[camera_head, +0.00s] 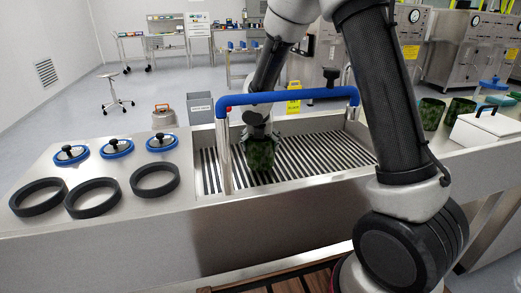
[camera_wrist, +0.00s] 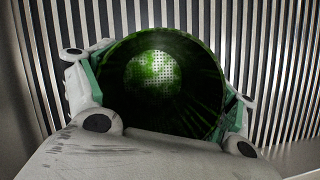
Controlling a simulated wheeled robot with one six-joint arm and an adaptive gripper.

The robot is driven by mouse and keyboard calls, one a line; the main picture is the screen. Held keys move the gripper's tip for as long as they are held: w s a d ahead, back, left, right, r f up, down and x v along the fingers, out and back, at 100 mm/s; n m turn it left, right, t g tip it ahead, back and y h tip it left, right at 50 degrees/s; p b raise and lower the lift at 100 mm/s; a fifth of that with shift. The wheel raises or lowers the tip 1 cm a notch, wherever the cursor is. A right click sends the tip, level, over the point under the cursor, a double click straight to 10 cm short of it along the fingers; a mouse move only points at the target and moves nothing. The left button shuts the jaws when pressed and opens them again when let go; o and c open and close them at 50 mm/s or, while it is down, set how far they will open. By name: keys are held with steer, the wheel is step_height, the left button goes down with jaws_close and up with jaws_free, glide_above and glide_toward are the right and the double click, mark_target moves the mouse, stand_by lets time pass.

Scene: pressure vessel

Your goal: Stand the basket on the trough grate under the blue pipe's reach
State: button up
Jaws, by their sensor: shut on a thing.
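The dark green basket (camera_head: 260,154) is upright inside the trough, near its left end, behind the blue pipe (camera_head: 290,97). My gripper (camera_head: 258,134) comes down from above and is shut on its upper part. In the wrist view I look down into the open basket (camera_wrist: 160,85), with a perforated bottom lit green. The fingers of my gripper (camera_wrist: 160,100) lie against its left and right sides. The trough grate (camera_head: 318,152) of parallel metal bars is below it and also fills the background of the wrist view (camera_wrist: 273,60). I cannot tell whether the basket's bottom touches the bars.
The blue pipe's left post (camera_head: 223,155) stands close to the basket's left. Black rings (camera_head: 92,197) and blue-rimmed lids (camera_head: 115,148) lie on the left counter. More green baskets (camera_head: 431,113) and a white box (camera_head: 488,128) stand at right. The grate's right side is clear.

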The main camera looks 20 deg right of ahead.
steer(key=shift+f, duration=1)
steer(key=o, duration=1.3)
steer(key=shift+f, duration=0.15)
steer(key=shift+o, duration=0.2)
steer(key=v, duration=1.2)
